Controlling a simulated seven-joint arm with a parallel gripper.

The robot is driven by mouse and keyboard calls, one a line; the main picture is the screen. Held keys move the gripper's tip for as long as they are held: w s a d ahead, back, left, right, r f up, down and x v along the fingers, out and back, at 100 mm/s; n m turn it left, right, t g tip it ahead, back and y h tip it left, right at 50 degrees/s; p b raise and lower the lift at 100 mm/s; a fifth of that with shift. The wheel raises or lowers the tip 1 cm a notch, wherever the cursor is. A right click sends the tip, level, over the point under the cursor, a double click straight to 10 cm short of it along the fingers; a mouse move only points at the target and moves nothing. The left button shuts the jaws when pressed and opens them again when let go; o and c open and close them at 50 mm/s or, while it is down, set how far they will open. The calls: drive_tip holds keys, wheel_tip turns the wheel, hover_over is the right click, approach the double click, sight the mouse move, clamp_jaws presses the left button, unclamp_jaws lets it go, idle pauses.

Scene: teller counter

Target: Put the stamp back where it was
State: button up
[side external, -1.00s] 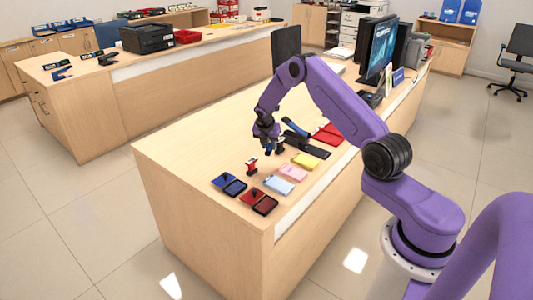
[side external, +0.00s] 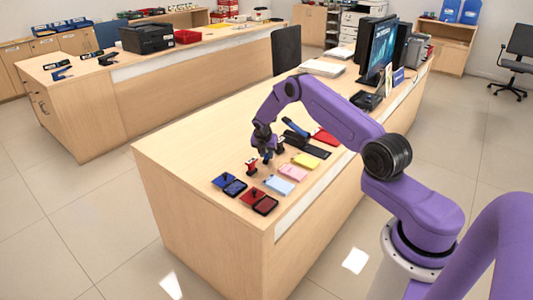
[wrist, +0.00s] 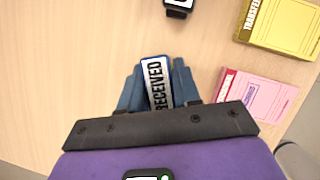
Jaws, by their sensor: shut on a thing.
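My gripper (side external: 266,154) is shut on a stamp with a blue-edged label reading RECEIVED (wrist: 157,82). The label faces up between the two blue-grey fingers in the wrist view. In the side view the stamp is low over the counter (side external: 205,145), mostly hidden by the gripper; I cannot tell whether it touches the wood. A red stamp (side external: 251,167) stands to the left of the gripper. A dark stamp (side external: 280,146) stands to the right and behind; its top shows at the upper edge of the wrist view (wrist: 178,7).
Yellow (side external: 306,160), pink (side external: 293,172) and light blue (side external: 278,185) pads lie along the right side. Blue (side external: 234,188) and red (side external: 265,205) ink pads lie at the front. A blue-handled stapler or punch (side external: 296,129) is behind. The counter's left side is clear.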

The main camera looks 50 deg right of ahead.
drive_tip(key=shift+f, duration=0.15)
drive_tip(key=o, duration=0.9)
drive_tip(key=shift+c, duration=0.2)
